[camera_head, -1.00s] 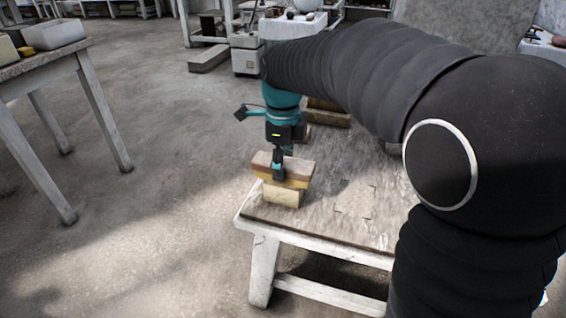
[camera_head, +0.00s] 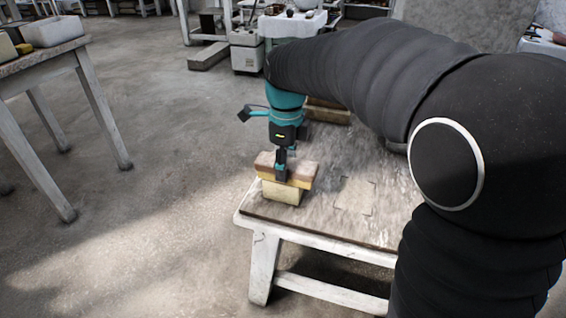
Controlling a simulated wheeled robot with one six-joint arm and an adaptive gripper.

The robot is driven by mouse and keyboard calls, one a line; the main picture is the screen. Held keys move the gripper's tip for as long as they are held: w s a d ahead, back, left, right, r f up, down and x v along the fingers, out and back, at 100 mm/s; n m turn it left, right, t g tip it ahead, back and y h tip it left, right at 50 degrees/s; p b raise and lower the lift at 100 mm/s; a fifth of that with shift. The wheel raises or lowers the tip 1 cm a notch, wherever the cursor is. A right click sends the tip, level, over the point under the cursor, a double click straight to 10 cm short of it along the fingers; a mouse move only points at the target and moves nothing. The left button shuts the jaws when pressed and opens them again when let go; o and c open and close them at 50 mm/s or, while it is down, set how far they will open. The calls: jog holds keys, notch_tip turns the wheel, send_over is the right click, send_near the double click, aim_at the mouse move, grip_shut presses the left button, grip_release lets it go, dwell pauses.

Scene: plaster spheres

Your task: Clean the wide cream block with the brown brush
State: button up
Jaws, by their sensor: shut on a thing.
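My gripper (camera_head: 282,172) is shut on the brown brush (camera_head: 303,172), which has a brown back and a yellowish lower layer. The wide cream block (camera_head: 282,193) stands on the near left corner of the low table (camera_head: 310,220). The brush lies across the top of the cream block and seems to touch it. The brush hides the block's top face. My arm comes in from the right and hides part of the table.
Another brownish block (camera_head: 328,112) lies at the table's far end, partly behind my arm. A square outline (camera_head: 354,196) marks the bare tabletop right of the cream block. A second table (camera_head: 75,55) with a pale tray (camera_head: 54,32) stands at the left.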

aim_at(273, 159)
jog(key=shift+s+d, duration=0.25)
jog(key=shift+d, duration=0.45)
jog(key=shift+w+a+p, duration=0.2)
jog(key=shift+a, duration=0.3)
jog(key=shift+w+a+p, duration=0.15)
jog(key=shift+a, duration=0.3)
jog(key=shift+w+a, duration=0.25)
jog(key=shift+a, duration=0.35)
jog(key=shift+w+a, duration=0.2)
jog(key=shift+a, duration=0.35)
jog(key=shift+d, duration=0.1)
jog(key=shift+s+d, duration=0.25)
jog(key=shift+d, duration=0.4)
jog(key=shift+s+d, duration=0.3)
jog(key=shift+d, duration=0.4)
jog(key=shift+s+d, duration=0.25)
jog(key=shift+d, duration=0.4)
